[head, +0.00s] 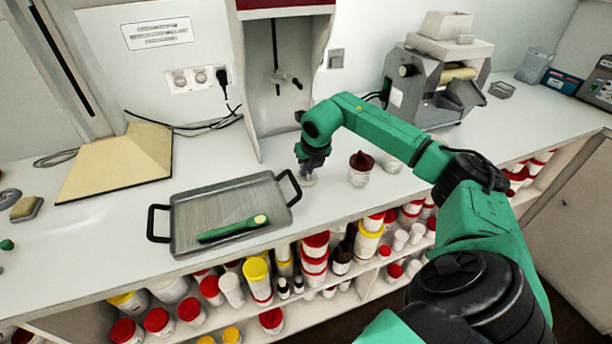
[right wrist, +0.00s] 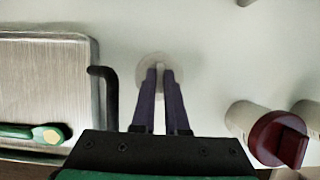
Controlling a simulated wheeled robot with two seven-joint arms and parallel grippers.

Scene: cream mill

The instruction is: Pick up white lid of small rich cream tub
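A pale round lid (right wrist: 148,64) with a small knob shows at my right fingertips in the right wrist view. In the head view it is a small whitish shape (head: 309,181) just under the gripper, right of the tray. My right gripper (right wrist: 160,72) points down with its fingers close together, one on each side of the knob. It also shows in the head view (head: 310,168). What lies beneath the lid is hidden, and I cannot tell whether it is raised off the counter. My left gripper is not in view.
A metal tray (head: 225,192) with black handles holds a green-handled tool (head: 232,229), left of the gripper. A white jar with a dark red top (head: 361,168) and a white tub (head: 391,164) stand to its right. A grey machine (head: 440,85) stands behind. Shelves of tubs lie below.

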